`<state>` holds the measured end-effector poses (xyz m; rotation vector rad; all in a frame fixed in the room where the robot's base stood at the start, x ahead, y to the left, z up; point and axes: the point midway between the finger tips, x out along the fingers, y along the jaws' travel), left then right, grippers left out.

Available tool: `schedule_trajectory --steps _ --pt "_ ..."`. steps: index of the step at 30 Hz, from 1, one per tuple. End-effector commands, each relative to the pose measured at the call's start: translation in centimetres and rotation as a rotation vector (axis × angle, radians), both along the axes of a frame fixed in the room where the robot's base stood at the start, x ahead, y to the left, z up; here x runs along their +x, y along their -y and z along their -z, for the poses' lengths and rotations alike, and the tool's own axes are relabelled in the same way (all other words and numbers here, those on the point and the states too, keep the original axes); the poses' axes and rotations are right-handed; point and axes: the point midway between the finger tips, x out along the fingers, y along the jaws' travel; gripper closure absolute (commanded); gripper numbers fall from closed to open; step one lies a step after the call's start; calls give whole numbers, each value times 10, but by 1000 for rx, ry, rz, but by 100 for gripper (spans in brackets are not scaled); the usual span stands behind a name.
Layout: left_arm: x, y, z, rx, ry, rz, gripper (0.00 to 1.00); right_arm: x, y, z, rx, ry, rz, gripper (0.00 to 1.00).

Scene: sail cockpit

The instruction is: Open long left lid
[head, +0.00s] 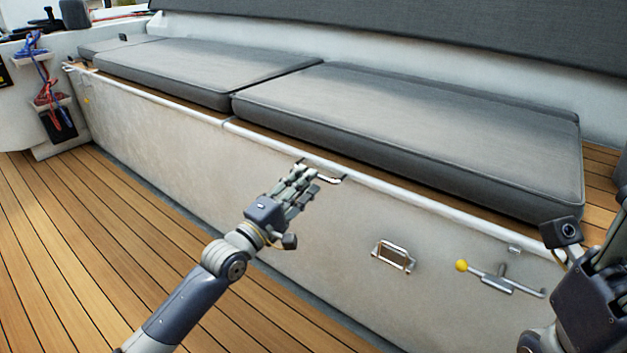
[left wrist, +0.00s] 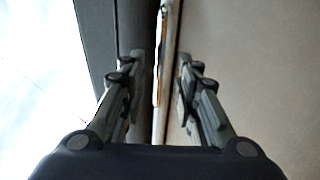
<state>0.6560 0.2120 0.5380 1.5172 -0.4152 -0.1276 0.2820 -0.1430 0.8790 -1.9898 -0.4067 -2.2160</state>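The long bench lid shows as a seat with grey cushions (head: 410,125) and a white front edge (head: 420,199). A small metal handle (head: 328,179) sits just under that edge. My left gripper (head: 308,178) is at this handle, partly covering it. In the left wrist view its fingers (left wrist: 158,85) are apart, with the white edge (left wrist: 160,125) running between them. I cannot tell whether they touch the handle. My right gripper (head: 606,270) is at the right border, cut off by the frame, and its fingers cannot be made out.
The bench's pale front wall (head: 280,225) carries a recessed metal handle (head: 393,256) and a latch with a yellow knob (head: 490,276). A grey backrest (head: 420,40) stands behind the cushions. Wooden deck (head: 70,250) lies open at left. Coiled ropes (head: 45,80) hang far left.

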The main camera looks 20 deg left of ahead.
Motion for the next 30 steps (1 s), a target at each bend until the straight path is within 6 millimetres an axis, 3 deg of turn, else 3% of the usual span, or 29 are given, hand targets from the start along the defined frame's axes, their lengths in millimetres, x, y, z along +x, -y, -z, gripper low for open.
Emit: schedule_trajectory --steps 9,21,25,30 --pt "32 11 -5 1 0 0 71 -10 -1 -5 -4 50 3 60" --pt "36 13 -7 1 -1 0 71 -12 -2 -7 -5 55 3 60" --pt "36 13 -7 1 -1 0 98 -12 -2 -7 -5 55 3 60" --pt "36 13 -7 1 -1 0 100 -12 -2 -7 -5 56 3 60"
